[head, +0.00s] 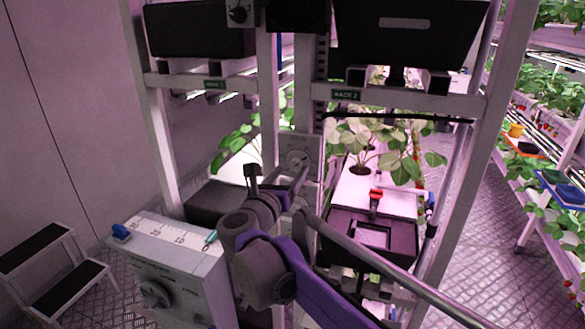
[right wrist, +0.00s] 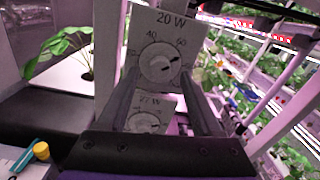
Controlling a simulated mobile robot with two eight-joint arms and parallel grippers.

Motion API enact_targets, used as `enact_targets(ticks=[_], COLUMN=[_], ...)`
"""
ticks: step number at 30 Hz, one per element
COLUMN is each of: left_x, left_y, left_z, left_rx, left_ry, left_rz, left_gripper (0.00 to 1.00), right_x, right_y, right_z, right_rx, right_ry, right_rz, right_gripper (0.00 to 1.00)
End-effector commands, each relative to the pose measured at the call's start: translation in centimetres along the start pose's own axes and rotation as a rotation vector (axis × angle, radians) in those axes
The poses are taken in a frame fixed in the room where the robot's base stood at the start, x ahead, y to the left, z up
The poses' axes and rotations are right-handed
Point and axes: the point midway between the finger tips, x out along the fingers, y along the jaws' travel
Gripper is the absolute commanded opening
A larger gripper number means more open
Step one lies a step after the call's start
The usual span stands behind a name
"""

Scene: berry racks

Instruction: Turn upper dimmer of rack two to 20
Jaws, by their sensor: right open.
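The rack two label (head: 346,95) is on the beam of the middle rack in the head view. A pale dimmer plate with a round knob (head: 298,160) is on the rack post below it. In the right wrist view the upper dimmer knob (right wrist: 158,65) sits on a plate reading "20 W", with 40 and 60 on its scale. A lower dimmer (right wrist: 150,120) shows partly beneath it. My right gripper (head: 276,174) is open in front of the plate. Its fingers (right wrist: 160,76) point at the upper knob, one on each side; contact is unclear. My left gripper is not in view.
A white box with a dial (head: 180,262) stands at the lower left, beside a black step stool (head: 55,262). Leafy plants (head: 375,140) grow behind the post. A black tray (head: 370,235) is right of my gripper. Another planted rack (head: 550,80) is at the far right.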

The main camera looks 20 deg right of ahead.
Motion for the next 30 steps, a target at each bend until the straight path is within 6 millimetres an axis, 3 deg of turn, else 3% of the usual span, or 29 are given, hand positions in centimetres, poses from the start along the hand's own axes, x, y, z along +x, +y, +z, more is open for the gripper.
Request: enact_targets(ticks=[6, 15, 26, 30], left_x=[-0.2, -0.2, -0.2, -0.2], left_y=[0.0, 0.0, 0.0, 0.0], left_z=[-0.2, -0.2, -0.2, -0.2], left_rx=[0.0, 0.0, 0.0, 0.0], left_ry=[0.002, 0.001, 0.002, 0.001], left_rz=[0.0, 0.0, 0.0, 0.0], left_gripper=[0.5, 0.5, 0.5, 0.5], right_x=[2.0, 2.1, 2.1, 2.1], right_y=[0.0, 0.0, 0.0, 0.0], right_z=[0.0, 0.0, 0.0, 0.0], right_rx=[-0.001, -0.001, -0.001, -0.001], right_ry=[-0.001, 0.0, 0.0, 0.0], right_rz=[0.0, 0.002, 0.001, 0.001], right_gripper=[0.67, 0.67, 0.02, 0.0])
